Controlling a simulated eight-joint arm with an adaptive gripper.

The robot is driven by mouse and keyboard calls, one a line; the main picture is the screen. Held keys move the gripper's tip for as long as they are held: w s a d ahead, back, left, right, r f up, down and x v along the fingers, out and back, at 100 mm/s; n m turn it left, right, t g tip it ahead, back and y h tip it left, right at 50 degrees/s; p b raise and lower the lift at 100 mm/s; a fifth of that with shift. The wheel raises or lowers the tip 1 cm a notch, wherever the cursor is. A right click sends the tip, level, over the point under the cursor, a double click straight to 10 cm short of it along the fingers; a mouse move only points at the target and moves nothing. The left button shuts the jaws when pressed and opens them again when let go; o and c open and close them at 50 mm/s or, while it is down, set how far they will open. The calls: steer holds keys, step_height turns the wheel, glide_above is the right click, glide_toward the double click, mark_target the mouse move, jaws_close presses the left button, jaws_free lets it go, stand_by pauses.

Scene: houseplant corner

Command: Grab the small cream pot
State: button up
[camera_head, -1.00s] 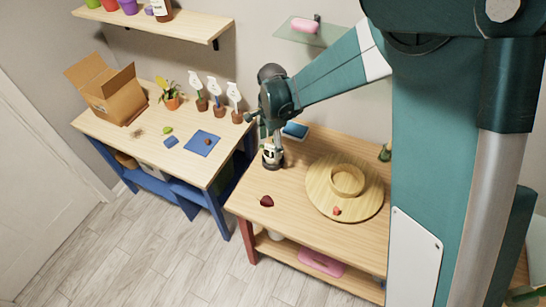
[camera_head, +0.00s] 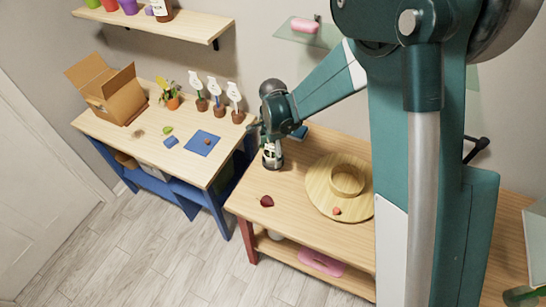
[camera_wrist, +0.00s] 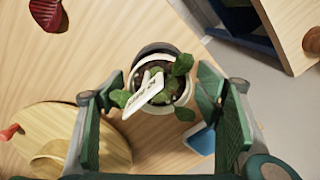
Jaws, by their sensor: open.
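The small cream pot (camera_wrist: 186,97) is in the middle of the wrist view, seen from above. It holds dark soil, a green leafy plant and a white label (camera_wrist: 146,92). A dark round edge shows behind its rim; I cannot tell if it is a saucer. My gripper (camera_wrist: 162,82) is open, with one finger on each side of the pot and visible gaps between. In the head view my gripper (camera_head: 271,143) points down over the pot (camera_head: 272,159) at the back left of the right-hand table, and partly hides it.
A round wooden board (camera_head: 323,201) with a raised ring lies to the right on the table. A dark red item (camera_head: 266,201) lies near the front edge. A blue item (camera_head: 298,132) sits behind the gripper. The blue-legged table (camera_head: 185,185) stands to the left, across a gap.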

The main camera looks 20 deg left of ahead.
mark_target(273, 153)
stand_by(0.4)
steer(key=c, duration=1.1)
steer(key=shift+o, duration=0.2)
steer(key=shift+r, duration=0.2)
step_height(273, 153, up, 10)
steer(key=shift+f, duration=0.15)
